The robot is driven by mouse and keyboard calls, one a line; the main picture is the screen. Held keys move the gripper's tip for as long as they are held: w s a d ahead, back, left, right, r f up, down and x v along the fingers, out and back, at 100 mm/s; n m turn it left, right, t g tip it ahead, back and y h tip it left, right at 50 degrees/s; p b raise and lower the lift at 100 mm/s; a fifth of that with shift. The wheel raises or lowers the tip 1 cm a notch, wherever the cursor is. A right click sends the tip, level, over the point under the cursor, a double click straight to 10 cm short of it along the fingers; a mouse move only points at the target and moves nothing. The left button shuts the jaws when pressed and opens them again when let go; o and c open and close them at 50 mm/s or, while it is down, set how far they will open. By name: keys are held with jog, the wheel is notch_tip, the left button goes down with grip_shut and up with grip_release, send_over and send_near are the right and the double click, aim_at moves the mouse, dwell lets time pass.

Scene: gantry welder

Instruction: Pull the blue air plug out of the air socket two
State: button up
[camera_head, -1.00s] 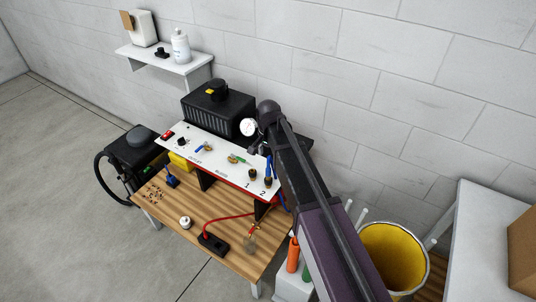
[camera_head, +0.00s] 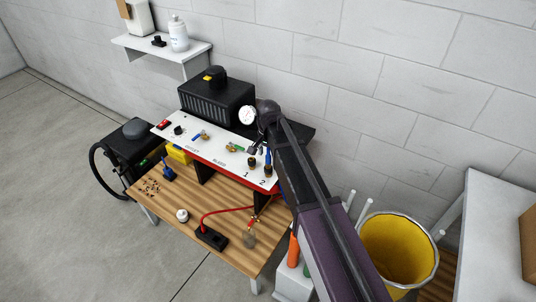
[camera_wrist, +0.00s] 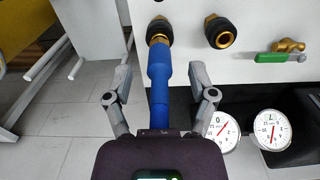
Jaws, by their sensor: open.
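The blue air plug (camera_wrist: 158,80) sits in the brass and black air socket two (camera_wrist: 158,28) on the white panel, in the wrist view. In the head view the plug (camera_head: 268,157) stands at the socket marked 2 (camera_head: 268,171), partly beside my arm. My gripper (camera_wrist: 160,82) is open, with one finger on each side of the plug and a gap visible on both sides. In the head view my gripper (camera_head: 257,148) is small and dark over the panel's right end. An empty air socket one (camera_wrist: 220,32) is right of the plug in the wrist view.
A green-handled valve (camera_wrist: 280,56) and two gauges (camera_wrist: 272,130) lie right of the plug. The panel (camera_head: 215,150) stands on a wooden bench (camera_head: 200,188) with a black box (camera_head: 211,239) and red hose. A yellow-lined bin (camera_head: 392,250) stands at right.

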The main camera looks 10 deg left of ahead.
jog(key=shift+f, duration=0.15)
grip_shut()
dwell(0.4)
jog(key=shift+r+p, duration=2.65)
jog(key=shift+r, duration=0.05)
